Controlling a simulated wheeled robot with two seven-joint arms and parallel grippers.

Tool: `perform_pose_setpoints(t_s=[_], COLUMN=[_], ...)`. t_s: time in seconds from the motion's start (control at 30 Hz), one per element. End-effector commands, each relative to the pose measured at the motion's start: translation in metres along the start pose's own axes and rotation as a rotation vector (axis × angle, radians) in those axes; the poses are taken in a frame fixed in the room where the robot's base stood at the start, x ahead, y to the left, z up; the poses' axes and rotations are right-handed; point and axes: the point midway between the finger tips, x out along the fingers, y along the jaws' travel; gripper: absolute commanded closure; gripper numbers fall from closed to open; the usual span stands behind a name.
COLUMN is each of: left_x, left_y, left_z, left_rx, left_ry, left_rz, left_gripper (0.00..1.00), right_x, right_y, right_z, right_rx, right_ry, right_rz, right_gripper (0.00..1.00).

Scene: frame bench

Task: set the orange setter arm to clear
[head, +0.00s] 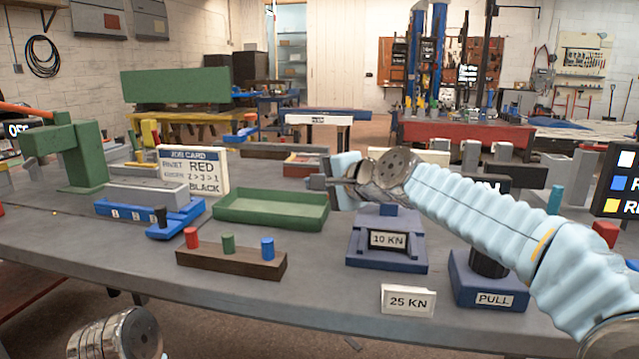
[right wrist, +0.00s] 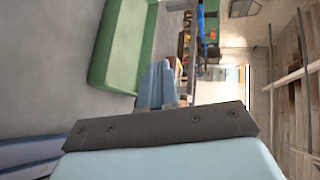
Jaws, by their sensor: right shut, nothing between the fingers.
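An orange bar (head: 24,111) shows at the far left of the head view, above the green press-like frame (head: 75,155); its left end is cut off by the picture edge. I cannot tell whether it is the setter arm, and I can read no clear mark beside it. My right gripper (head: 325,182) is shut and empty, above the bench behind the right end of the green tray (head: 270,210), far to the right of the orange bar. The tray also shows in the right wrist view (right wrist: 122,45). My left gripper is out of view.
On the bench (head: 330,290) stand a job card (head: 193,172), a brown block (head: 230,262) with red, green and blue pegs, a blue 10 KN stand (head: 388,257), a 25 KN card (head: 408,300) and a PULL block (head: 490,290). The front middle is fairly clear.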

Motion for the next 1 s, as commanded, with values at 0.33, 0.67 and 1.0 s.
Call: perform_pose_setpoints(t_s=[0.33,0.67,1.0], left_x=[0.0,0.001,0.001], left_y=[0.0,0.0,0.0], left_z=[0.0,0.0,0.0], left_rx=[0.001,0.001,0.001], left_ry=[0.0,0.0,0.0], left_rz=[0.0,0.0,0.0], left_gripper=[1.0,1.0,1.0], right_x=[-0.032,-0.046,-0.046], right_y=[-0.007,-0.01,-0.01], right_z=[0.047,0.068,0.068], right_rx=[-0.002,0.002,0.002], right_ry=[0.0,0.002,0.003], right_rz=[0.0,0.002,0.002], right_gripper=[1.0,1.0,1.0])
